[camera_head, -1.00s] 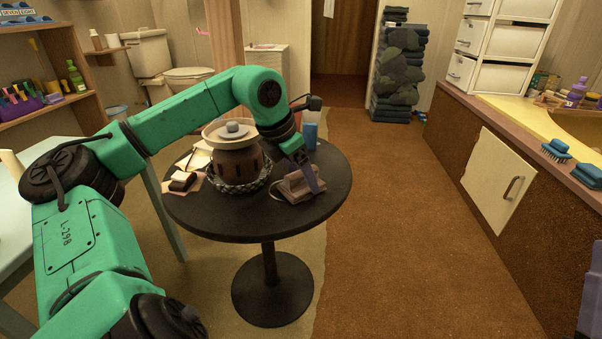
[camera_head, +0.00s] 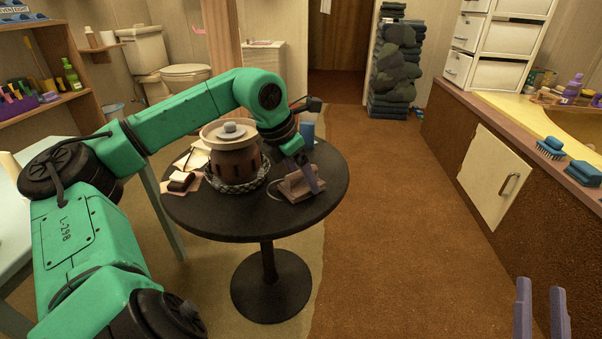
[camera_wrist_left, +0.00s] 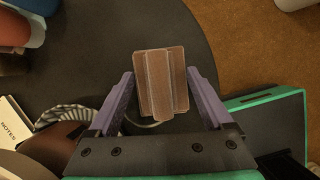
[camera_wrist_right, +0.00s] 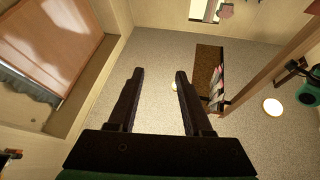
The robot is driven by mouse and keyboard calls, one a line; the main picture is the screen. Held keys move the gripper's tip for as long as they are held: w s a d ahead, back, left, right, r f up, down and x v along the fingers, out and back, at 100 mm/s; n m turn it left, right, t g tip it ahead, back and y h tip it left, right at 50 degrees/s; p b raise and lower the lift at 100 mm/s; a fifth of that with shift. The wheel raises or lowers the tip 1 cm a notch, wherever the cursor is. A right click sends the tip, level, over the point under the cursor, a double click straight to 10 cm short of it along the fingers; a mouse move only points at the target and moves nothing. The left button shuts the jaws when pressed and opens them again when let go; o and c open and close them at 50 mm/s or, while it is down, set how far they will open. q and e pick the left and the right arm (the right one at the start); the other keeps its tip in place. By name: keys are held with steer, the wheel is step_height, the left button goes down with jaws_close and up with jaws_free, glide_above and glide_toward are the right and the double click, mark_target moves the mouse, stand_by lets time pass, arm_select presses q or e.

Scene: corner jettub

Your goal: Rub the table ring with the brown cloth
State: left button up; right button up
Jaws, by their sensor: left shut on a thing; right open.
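The brown cloth (camera_head: 302,188), a folded pad, lies on the round dark table (camera_head: 235,228) near its right edge. It also shows in the left wrist view (camera_wrist_left: 160,83). My left gripper (camera_head: 305,180) is shut on the cloth, one purple finger on each side in the left wrist view (camera_wrist_left: 160,72). A pale curved line, part of the table ring (camera_head: 274,192), shows at the cloth's left edge; the rest of it is hidden. My right gripper (camera_head: 540,288) is open and empty at the lower right, away from the table.
A brown pot (camera_head: 236,165) with a braided base stands left of the cloth. A counter with blue brushes (camera_head: 551,147) runs along the right. The brown floor between is clear.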

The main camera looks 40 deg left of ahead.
arm_select(q)
steer(key=shift+w+d+p, duration=0.15)
steer(key=shift+d+p, duration=0.15)
steer(key=shift+p, duration=0.4)
arm_select(e)
step_height(320, 180, down, 14)
steer(key=s+a+g+h, duration=0.1)
steer(key=s+g, duration=0.2)
steer(key=g, duration=0.1)
arm_select(q)
steer(key=shift+w+r+p, duration=0.1)
steer(key=shift+p, duration=0.3)
steer(key=d+p, duration=0.1)
steer(key=p, duration=0.4)
steer(key=shift+w+d+p, duration=0.15)
steer(key=shift+w+p, duration=0.25)
steer(key=shift+f, duration=0.2)
arm_select(e)
steer(key=s+a+f+g+h, duration=0.1)
steer(key=s+f+g, duration=0.5)
steer(key=s+f, duration=0.2)
steer(key=shift+s+m+g, duration=0.3)
steer(key=shift+s+g, duration=0.1)
steer(key=shift+s, duration=0.55)
arm_select(q)
step_height(320, 180, up, 6)
steer(key=p, duration=0.6)
arm_select(e)
step_height(320, 180, up, 6)
